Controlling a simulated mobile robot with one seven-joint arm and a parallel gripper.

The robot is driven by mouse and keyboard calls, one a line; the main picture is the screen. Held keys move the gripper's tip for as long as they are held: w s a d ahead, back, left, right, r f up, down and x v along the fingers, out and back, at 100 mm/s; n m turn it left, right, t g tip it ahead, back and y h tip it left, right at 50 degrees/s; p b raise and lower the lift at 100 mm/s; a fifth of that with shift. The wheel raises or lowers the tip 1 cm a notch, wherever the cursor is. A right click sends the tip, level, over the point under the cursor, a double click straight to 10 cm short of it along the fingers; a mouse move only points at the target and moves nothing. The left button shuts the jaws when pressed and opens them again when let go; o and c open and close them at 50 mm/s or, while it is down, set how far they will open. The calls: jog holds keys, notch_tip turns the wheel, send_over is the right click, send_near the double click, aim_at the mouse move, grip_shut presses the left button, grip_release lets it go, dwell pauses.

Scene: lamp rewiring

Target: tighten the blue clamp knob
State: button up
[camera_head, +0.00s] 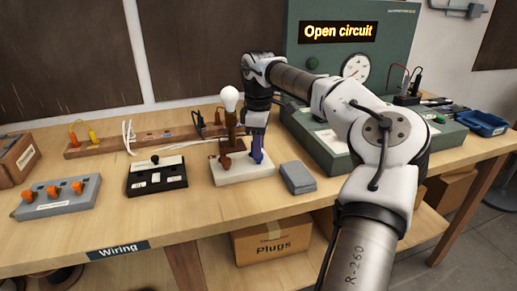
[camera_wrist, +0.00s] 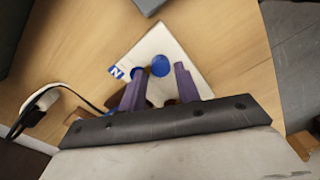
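The blue clamp knob (camera_wrist: 160,66) shows in the wrist view on the white lamp base (camera_wrist: 163,42), near a blue "N" label (camera_wrist: 117,72). My gripper (camera_wrist: 161,69) is open, with one purple finger on each side of the knob and visible gaps. A second small blue part (camera_wrist: 138,71) shows at the left fingertip. In the head view my gripper (camera_head: 257,150) points down over the right side of the lamp base (camera_head: 243,176); the fingers largely hide the blue knob there. A red-brown clamp knob (camera_head: 226,161) stands to the left.
The bulb (camera_head: 229,98) stands upright just left of my gripper. A grey block (camera_head: 298,178) lies right of the base, and a black switch box (camera_head: 157,177) lies to its left. The green tester (camera_head: 334,148) reads "Open circuit". The front tabletop is mostly clear.

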notch_tip(320, 180, up, 12)
dwell(0.3)
